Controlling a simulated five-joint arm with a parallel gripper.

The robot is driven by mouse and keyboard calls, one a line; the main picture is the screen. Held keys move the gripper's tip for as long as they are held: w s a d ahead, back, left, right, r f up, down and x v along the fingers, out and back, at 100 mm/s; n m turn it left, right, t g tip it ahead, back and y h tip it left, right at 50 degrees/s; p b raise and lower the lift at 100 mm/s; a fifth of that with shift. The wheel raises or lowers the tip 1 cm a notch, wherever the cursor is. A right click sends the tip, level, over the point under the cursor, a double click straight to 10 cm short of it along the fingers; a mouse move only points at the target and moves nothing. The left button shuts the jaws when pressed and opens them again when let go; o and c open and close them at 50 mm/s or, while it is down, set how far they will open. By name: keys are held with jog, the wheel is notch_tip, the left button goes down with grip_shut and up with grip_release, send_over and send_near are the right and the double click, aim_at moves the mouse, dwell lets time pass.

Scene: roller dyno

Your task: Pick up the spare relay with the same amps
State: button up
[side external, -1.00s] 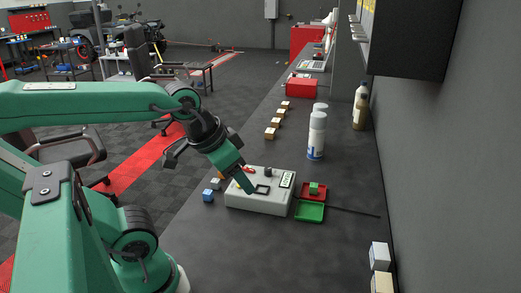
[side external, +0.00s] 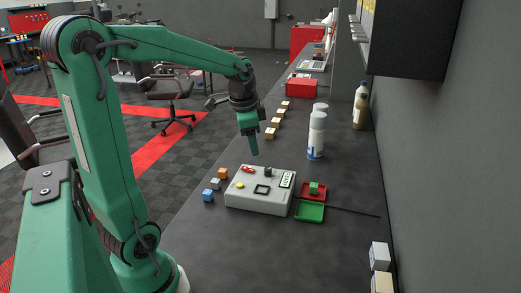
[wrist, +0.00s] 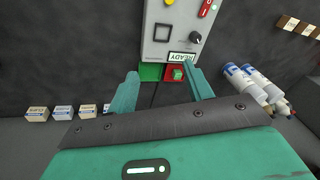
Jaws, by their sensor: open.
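My gripper (side external: 254,152) points down, raised above the bench behind the grey control box; its two fingers stand apart and empty in the wrist view (wrist: 163,88). I cannot tell which block is the spare relay. A green cube (side external: 314,188) sits in a red tray (side external: 304,191) right of the control box (side external: 245,203); in the wrist view the cube (wrist: 178,73) shows beside the right finger. Orange (side external: 222,173), grey (side external: 215,184) and blue (side external: 208,196) cubes stand left of the box.
The control box has a black square frame (side external: 262,189), a knob, a yellow button and a READY label. An empty green tray (side external: 309,212) lies before the red one. Spray cans (side external: 317,135) and several tan blocks (side external: 271,133) stand farther back.

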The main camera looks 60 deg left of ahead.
jog(key=w+a+f+m+g, duration=0.1)
jog(key=a+f, duration=0.2)
jog(key=a, duration=0.3)
jog(key=w+a+f+m, duration=0.1)
jog(key=a+f, duration=0.2)
jog(key=a, duration=0.2)
jog(key=m+g+h, duration=0.1)
jog(key=m+g, duration=0.1)
jog(key=m, duration=0.1)
send_over(222, 170)
notch_tip(222, 170, down, 8)
jog(key=shift+s+f, duration=0.1)
jog(key=shift+f, duration=1.45)
jog(key=shift+f, duration=0.1)
jog(key=shift+d+f, duration=0.1)
jog(key=shift+f, duration=2.4)
jog(key=shift+c, duration=0.2)
jog(key=c, duration=1)
